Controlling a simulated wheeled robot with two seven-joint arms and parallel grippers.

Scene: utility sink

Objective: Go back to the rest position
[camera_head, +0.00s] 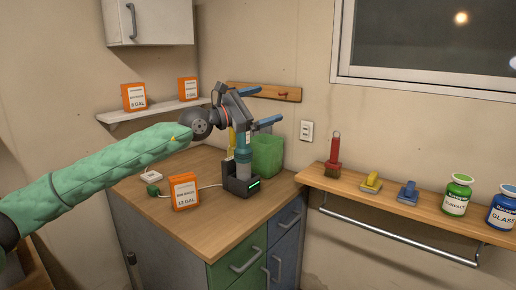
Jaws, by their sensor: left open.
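My left arm, in a green quilted sleeve, reaches in from the left over the wooden counter. My left gripper (271,104) is open, its two blue fingers spread and pointing right, with nothing seen between them. It is in the air above a teal upright device (243,158) that stands in a black base (240,187) with a green light. The gripper body overlaps the top of this device in the picture, so I cannot tell whether they touch. My right gripper is out of view.
An orange box (185,192) and a green container (267,154) stand on the counter (215,222). A white shelf (150,110) is behind my arm. A wooden rail (290,95) is on the wall. At right, a shelf (330,183) holds brushes and jars above a towel bar (400,236).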

